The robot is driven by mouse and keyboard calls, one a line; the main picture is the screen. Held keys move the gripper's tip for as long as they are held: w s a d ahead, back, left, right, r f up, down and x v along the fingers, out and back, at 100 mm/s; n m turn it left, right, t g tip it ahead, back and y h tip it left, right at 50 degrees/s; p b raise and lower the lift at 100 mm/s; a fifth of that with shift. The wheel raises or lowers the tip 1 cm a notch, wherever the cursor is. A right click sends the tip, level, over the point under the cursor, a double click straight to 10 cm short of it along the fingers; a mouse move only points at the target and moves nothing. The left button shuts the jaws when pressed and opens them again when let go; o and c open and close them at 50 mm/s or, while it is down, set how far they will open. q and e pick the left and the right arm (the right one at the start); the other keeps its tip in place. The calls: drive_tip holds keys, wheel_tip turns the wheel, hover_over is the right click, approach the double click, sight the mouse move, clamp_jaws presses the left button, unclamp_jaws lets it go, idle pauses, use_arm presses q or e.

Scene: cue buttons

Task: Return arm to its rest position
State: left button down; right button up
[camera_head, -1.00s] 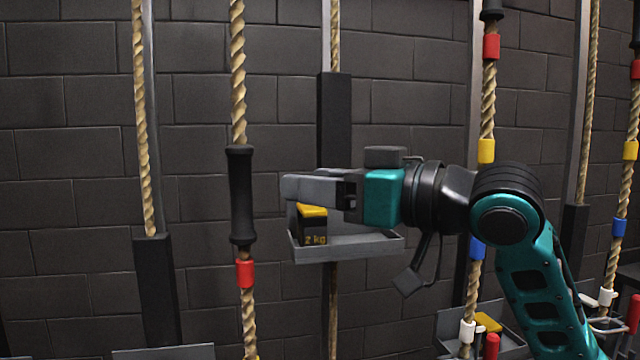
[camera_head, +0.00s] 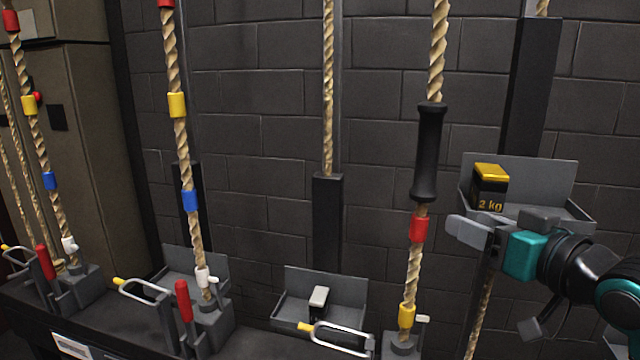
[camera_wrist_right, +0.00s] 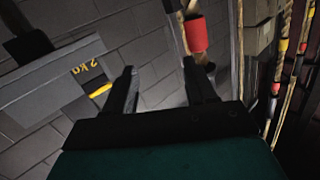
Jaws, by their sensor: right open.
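My right gripper (camera_head: 470,232) is at the right of the head view, on a teal and black arm that comes in from the right edge. In the right wrist view its two dark fingers (camera_wrist_right: 165,90) stand apart with nothing between them. A black and yellow 2 kg weight (camera_head: 489,188) sits in a grey tray (camera_head: 545,180) just behind and above the gripper. The weight also shows in the right wrist view (camera_wrist_right: 97,80), left of the fingers and clear of them. My left gripper is not in view.
A rope with a black handle (camera_head: 428,150) and red band (camera_head: 418,228) hangs left of the gripper. More banded ropes (camera_head: 183,140) and red-handled levers (camera_head: 184,315) stand at the left. A lower tray (camera_head: 345,300) holds a small pale block (camera_head: 318,300). A dark block wall lies behind.

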drive_tip(key=s+a+f+m+g+h+p, duration=0.1)
drive_tip(key=s+f+h+p, duration=0.15)
drive_tip(key=f, duration=0.75)
drive_tip(key=s+f+g+h+p, duration=0.1)
drive_tip(key=s+f+p, duration=0.15)
drive_tip(key=f, duration=0.85)
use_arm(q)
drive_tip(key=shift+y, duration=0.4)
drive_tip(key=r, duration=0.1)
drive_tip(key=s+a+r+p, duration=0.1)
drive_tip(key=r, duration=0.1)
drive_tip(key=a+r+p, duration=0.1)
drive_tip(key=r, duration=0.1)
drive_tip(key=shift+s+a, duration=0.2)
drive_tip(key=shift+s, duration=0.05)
use_arm(e)
drive_tip(key=s+a+f+g, duration=0.2)
drive_tip(key=s+a+f, duration=0.2)
drive_tip(key=s+f, duration=0.7)
drive_tip(key=s, duration=0.3)
drive_tip(key=shift+a+n+g+h, duration=0.15)
drive_tip(key=shift+n+g+h, duration=0.2)
drive_tip(key=shift+n+g, duration=0.05)
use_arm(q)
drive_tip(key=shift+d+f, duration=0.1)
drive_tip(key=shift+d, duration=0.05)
use_arm(e)
drive_tip(key=shift+s, duration=0.1)
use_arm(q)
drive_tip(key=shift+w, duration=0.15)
